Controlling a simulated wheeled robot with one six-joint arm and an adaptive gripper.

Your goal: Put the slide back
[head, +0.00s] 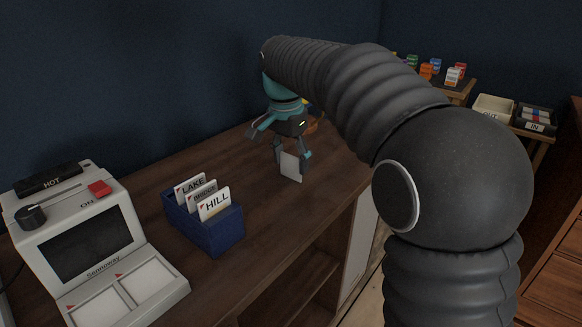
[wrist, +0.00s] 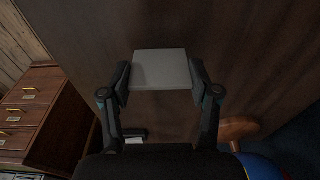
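A small pale square slide (head: 291,166) is between the fingers of my gripper (head: 292,160), over the wooden shelf top near its front edge. In the wrist view the slide (wrist: 160,70) spans the gap, with a fingertip against each side. I cannot tell whether its lower edge touches the wood. A blue box (head: 217,232) stands to the left of my gripper. It holds upright cards marked LAKE (head: 191,185), BRIDGE (head: 203,194) and HILL (head: 215,203). The space between the cards is mostly hidden.
A light grey viewer (head: 92,252) with a dark screen, knob and red switch stands left of the box. The wooden shelf top (head: 262,200) is clear between box and gripper. Trays (head: 493,108) and small colored items stand at the back right. A drawer cabinet (wrist: 37,108) shows in the wrist view.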

